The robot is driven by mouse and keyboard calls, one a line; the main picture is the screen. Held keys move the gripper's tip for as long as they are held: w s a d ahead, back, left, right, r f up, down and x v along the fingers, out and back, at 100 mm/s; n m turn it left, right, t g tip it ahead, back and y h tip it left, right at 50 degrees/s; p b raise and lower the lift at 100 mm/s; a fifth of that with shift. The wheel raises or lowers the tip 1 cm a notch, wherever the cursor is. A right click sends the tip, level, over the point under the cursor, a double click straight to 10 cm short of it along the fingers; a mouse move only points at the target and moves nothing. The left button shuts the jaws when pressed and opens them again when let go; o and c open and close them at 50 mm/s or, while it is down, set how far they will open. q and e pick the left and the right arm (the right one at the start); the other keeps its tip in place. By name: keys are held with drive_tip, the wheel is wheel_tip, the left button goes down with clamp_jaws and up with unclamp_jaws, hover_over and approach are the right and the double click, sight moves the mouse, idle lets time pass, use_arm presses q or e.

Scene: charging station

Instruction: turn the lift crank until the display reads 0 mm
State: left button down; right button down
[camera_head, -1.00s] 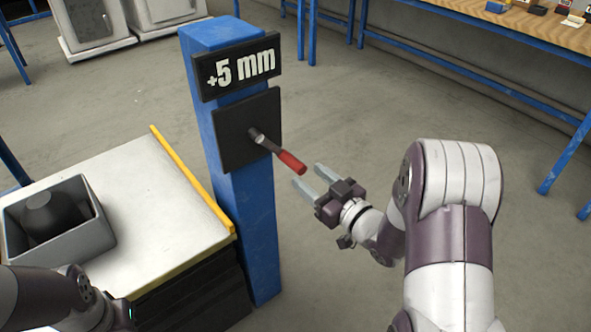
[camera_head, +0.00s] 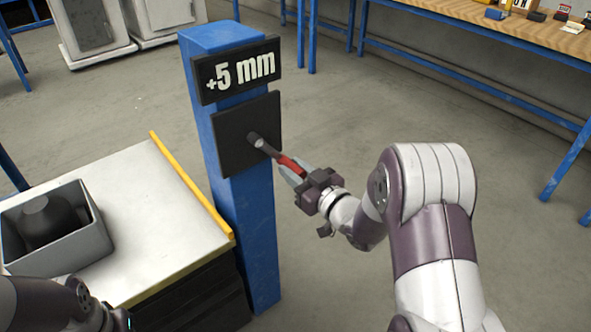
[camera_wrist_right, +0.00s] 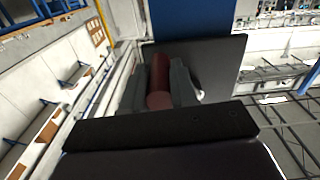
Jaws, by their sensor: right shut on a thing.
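The display (camera_head: 236,69) on the blue post (camera_head: 247,235) reads +5 mm. Below it, the lift crank (camera_head: 264,147) sticks out of a black plate (camera_head: 228,143), with its red handle pointing down and to the right. My right gripper (camera_head: 292,170) is shut on the red handle. In the right wrist view the dark red handle (camera_wrist_right: 160,85) lies between the two fingers, and the black plate (camera_wrist_right: 215,60) is behind it. Part of my left arm shows at the lower left; its gripper is out of the picture.
A lift table (camera_head: 150,215) with a yellow edge strip stands left of the post, bearing a grey bin (camera_head: 75,255) with a dark object inside. A wooden workbench (camera_head: 530,35) is at the upper right. The floor right of the post is clear.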

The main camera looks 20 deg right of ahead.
drive_tip(key=a+m+p, duration=0.1)
drive_tip(key=a+f+m, duration=0.1)
drive_tip(key=m, duration=0.1)
drive_tip(key=shift+s+a+f+p, duration=0.1)
drive_tip(key=shift+s+p, duration=0.25)
drive_tip(key=shift+p, duration=0.05)
drive_tip(key=c, duration=0.9)
unclamp_jaws()
drive_tip(key=p+v, duration=0.2)
drive_tip(key=v, duration=1)
drive_tip(key=shift+s, duration=0.35)
